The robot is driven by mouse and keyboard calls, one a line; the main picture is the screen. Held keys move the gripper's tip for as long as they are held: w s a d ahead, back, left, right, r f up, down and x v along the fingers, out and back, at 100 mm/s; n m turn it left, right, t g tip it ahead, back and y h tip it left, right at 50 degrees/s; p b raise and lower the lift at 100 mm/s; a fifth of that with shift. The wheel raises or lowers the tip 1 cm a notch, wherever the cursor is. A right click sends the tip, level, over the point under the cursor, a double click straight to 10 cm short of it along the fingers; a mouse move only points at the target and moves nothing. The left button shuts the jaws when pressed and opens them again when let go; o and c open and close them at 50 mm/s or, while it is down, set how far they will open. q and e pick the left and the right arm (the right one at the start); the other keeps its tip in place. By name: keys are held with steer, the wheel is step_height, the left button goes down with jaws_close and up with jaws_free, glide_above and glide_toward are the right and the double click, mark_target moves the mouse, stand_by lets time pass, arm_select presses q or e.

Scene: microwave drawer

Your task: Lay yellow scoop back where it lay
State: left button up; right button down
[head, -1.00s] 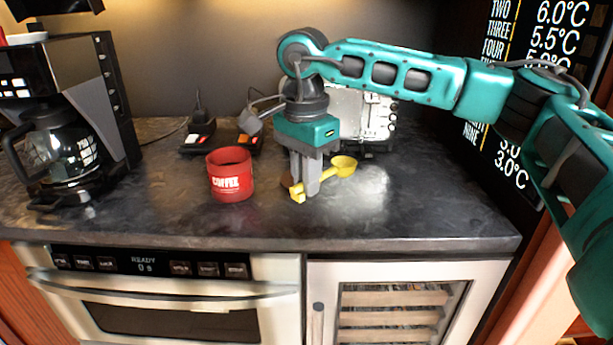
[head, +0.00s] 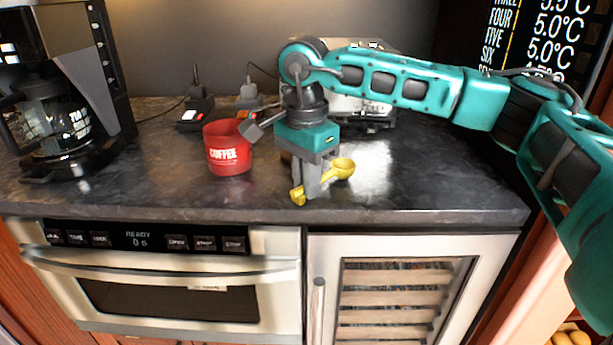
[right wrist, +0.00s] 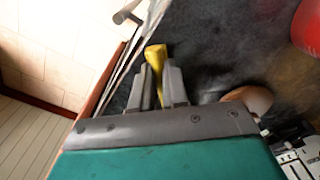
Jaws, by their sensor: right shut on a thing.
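My right gripper (head: 308,194) is shut on the handle of the yellow scoop (head: 343,167) near the front edge of the dark counter (head: 430,190). The scoop's round bowl sticks out to the right of the fingers, and the handle end shows at their left. Whether the scoop touches the counter is hard to tell. In the right wrist view (right wrist: 162,85) the yellow scoop (right wrist: 155,55) shows between the two grey fingers. My left gripper is not in view.
A red coffee mug (head: 228,148) stands left of my gripper. A coffee maker (head: 62,110) is at far left, and a silver appliance (head: 370,112) is behind my arm. A microwave drawer (head: 170,290) is below. The counter right of the scoop is clear.

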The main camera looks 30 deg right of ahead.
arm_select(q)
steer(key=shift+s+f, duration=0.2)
arm_select(e)
steer(key=c, duration=1.1)
jaws_free()
arm_select(q)
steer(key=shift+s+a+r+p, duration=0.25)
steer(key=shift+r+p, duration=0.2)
steer(key=shift+p, duration=0.55)
arm_select(e)
steer(key=r, duration=1.3)
steer(key=shift+a, duration=0.2)
